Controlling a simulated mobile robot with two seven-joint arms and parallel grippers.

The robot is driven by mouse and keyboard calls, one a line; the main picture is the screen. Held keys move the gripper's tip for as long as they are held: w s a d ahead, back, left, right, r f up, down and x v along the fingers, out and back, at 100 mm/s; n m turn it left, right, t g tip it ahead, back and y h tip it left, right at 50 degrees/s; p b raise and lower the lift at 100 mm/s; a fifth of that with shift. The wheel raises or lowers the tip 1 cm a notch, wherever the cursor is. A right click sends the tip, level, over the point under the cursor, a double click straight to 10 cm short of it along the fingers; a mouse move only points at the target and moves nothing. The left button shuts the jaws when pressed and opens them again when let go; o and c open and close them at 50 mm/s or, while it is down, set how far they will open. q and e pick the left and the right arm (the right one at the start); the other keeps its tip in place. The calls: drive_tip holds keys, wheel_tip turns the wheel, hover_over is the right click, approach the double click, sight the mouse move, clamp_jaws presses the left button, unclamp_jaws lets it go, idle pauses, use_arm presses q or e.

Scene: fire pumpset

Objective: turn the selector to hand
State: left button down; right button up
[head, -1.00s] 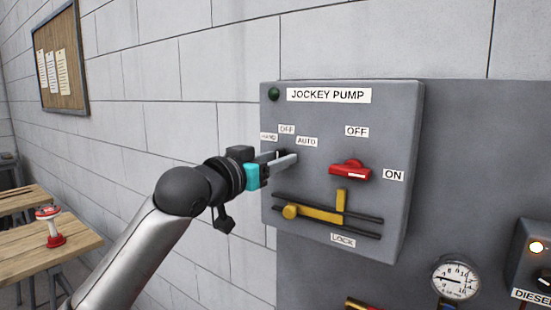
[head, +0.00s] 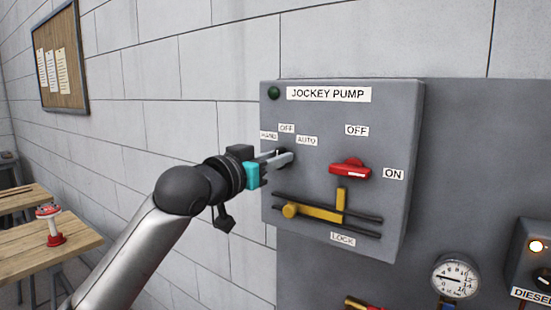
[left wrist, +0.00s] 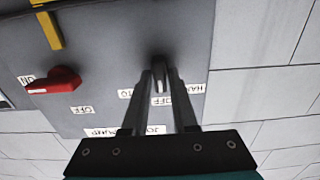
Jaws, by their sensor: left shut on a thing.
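The selector (left wrist: 158,79) is a small dark knob with a pale line, below the HAND (head: 268,136), OFF (head: 287,128) and AUTO (head: 307,141) labels on the grey jockey pump panel (head: 388,130). My left gripper (head: 284,157) reaches it from the left, its two fingers shut on the knob's sides. In the left wrist view, the knob stands between the fingertips (left wrist: 159,76); its line points towards the labels, which appear upside down. Fingers partly cover OFF and AUTO there, so I cannot tell the exact setting. In the head view the fingers mostly hide the knob. My right gripper is not in view.
A red rotary switch (head: 350,170) sits right of the selector, with a yellow lock bar (head: 320,212) on dark rails below. A gauge (head: 455,278) and diesel panel are at lower right. A wooden table (head: 45,250) stands left.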

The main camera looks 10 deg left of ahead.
use_arm(q)
drive_tip(key=shift+a+n+p, duration=0.1)
drive_tip(key=shift+n+p, duration=4.4)
drive_tip(key=shift+p, duration=0.5)
drive_tip(key=shift+f, duration=0.1)
drive_tip(key=c, duration=0.8)
unclamp_jaws()
